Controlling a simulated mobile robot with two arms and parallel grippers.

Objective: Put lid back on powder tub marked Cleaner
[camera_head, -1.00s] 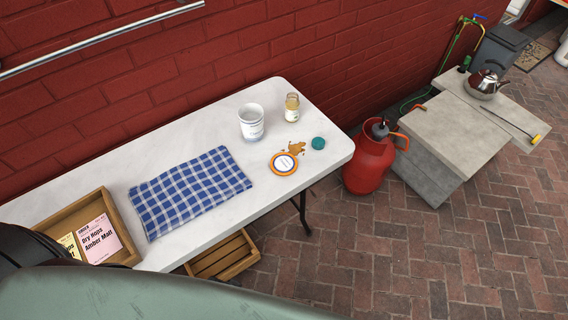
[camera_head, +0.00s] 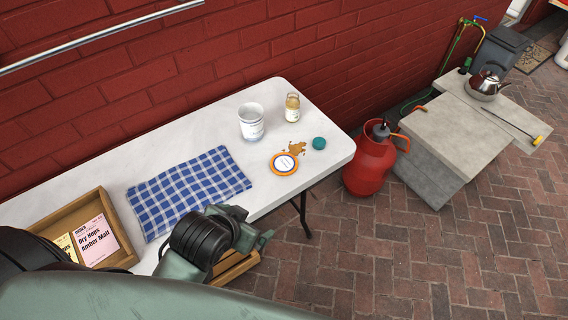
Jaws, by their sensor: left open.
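A white tub (camera_head: 251,124) stands upright and uncovered at the back of the white table; its label is too small to read. A round lid with an orange rim and a white label (camera_head: 284,163) lies flat on the table in front of it. A smaller teal round cap (camera_head: 319,143) lies to the right of that lid. My left gripper (camera_head: 264,241) is at the table's front edge, in front of and below the orange-rimmed lid, open and apart from it. My right gripper is out of view.
A blue checked cloth (camera_head: 188,190) and a wooden box of packets (camera_head: 122,253) are left. A red canister (camera_head: 368,165) stands beyond the table's right end.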

